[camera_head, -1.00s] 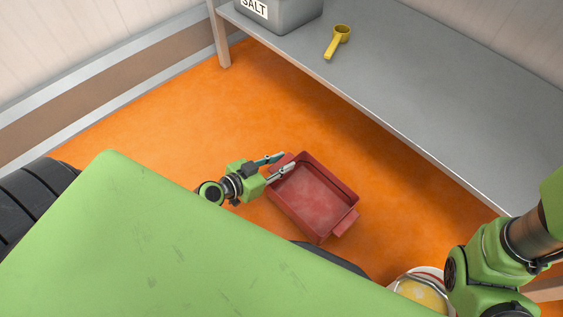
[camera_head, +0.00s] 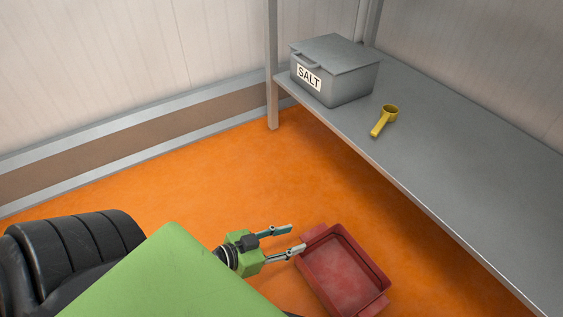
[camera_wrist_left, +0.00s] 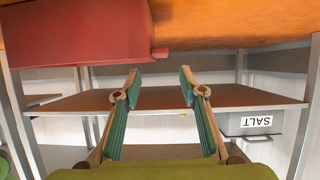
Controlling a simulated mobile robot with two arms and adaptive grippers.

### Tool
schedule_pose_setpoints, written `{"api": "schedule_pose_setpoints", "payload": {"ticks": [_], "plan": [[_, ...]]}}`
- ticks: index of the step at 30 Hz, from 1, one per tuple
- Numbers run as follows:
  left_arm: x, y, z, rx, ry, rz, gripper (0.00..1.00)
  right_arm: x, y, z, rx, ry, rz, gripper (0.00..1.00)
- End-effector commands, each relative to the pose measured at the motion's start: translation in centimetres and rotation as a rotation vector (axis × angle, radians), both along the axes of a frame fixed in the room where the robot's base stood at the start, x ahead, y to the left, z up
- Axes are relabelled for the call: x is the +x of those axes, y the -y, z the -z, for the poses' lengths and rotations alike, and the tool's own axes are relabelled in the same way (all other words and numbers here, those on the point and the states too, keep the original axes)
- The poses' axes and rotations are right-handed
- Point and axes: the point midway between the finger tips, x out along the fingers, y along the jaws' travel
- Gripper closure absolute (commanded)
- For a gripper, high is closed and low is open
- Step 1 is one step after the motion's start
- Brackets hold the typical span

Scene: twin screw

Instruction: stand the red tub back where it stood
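The red tub (camera_head: 318,292) stands upright and empty on the orange floor, near the bottom of the head view and in front of the shelf. Its lower part is cut off by the frame. It also shows at the upper left of the left wrist view (camera_wrist_left: 80,35), which looks upside down. My left gripper (camera_head: 297,238) is open and empty at the tub's far left corner; one fingertip is very close to the rim, and I cannot tell whether it touches. Its spread fingers show in the left wrist view (camera_wrist_left: 160,82). My right gripper is out of view.
A grey shelf (camera_head: 450,160) runs along the right, its leg (camera_head: 272,100) standing on the floor. On it are a grey lidded SALT box (camera_head: 345,75) and a yellow scoop (camera_head: 384,121). The orange floor (camera_head: 190,185) left of the tub is clear.

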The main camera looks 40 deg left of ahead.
Motion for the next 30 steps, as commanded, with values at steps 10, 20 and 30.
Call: {"api": "schedule_pose_setpoints", "payload": {"ticks": [10,20,30], "plan": [[-2.2,-0.9,-1.0,0.001,0.001,-0.001,0.62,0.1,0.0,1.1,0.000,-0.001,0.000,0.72],[-2.3,-0.9,-1.1,0.001,0.001,-0.001,0.62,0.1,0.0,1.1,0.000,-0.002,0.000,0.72],[-1.5,-0.7,-2.8,-0.001,0.027,-0.019,0.62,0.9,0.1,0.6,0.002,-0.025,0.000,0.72]]}}
